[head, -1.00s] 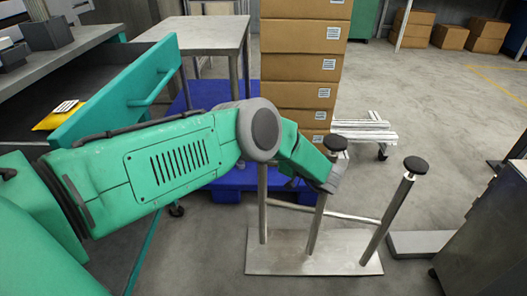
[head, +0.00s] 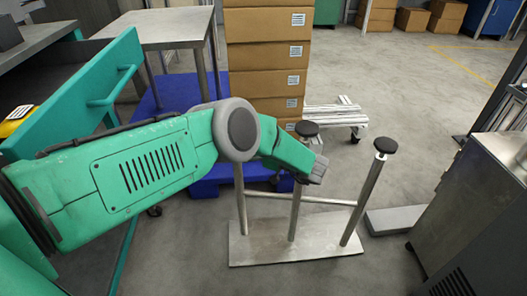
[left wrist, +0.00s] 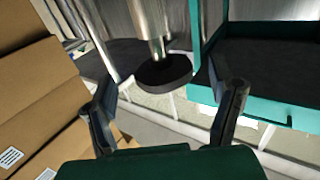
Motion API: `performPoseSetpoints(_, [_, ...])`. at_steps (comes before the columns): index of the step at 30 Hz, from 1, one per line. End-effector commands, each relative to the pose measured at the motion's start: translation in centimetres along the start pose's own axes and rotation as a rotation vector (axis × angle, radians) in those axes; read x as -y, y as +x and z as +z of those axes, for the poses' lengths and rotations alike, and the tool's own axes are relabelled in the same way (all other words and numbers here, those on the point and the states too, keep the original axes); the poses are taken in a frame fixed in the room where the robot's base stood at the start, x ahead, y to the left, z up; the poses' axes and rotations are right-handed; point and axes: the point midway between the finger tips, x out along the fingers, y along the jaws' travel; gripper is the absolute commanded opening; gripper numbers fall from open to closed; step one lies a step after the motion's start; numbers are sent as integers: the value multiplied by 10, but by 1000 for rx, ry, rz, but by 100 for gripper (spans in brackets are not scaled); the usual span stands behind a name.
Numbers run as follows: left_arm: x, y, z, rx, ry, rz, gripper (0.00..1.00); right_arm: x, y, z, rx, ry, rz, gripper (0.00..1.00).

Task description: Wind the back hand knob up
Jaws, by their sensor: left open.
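A metal stand (head: 300,250) has upright posts on a flat plate. A black round hand knob (head: 307,129) tops the middle post, and another black knob (head: 385,145) tops the right post. The top of the left post (head: 240,205) is hidden behind my left arm. My left gripper (head: 318,170) is beside the middle post, below its knob in the picture; its fingers are unclear there. In the left wrist view my open left gripper (left wrist: 170,84) has a black knob (left wrist: 163,72) between its fingertips in the picture, with no clear contact. My right gripper is not in view.
Stacked cardboard boxes (head: 268,60) stand on a blue pallet (head: 215,180) behind the stand. A metal cabinet (head: 480,200) is at right, with a low grey platform (head: 398,221) beside it. A teal-edged bench (head: 95,100) is at left. Bare floor lies behind at right.

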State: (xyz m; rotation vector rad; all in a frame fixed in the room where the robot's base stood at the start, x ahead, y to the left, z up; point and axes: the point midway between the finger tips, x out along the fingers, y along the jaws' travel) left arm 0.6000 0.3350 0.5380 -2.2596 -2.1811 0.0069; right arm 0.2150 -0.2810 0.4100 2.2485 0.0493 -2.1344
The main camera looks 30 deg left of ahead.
Motion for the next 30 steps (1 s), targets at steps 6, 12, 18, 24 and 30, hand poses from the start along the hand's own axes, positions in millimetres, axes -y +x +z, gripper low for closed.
performPoseSetpoints(6, [0,-54,3,3,0,3,77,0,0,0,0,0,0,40])
performPoseSetpoints(12, [-1,-81,4,3,1,2,77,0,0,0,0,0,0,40])
performPoseSetpoints(18, [-1,-90,4,3,2,2,77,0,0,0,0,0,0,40])
performPoseSetpoints(24, [-1,-91,4,3,4,2,77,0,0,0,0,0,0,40])
performPoseSetpoints(30, [-2,-91,4,2,3,5,77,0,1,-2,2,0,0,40])
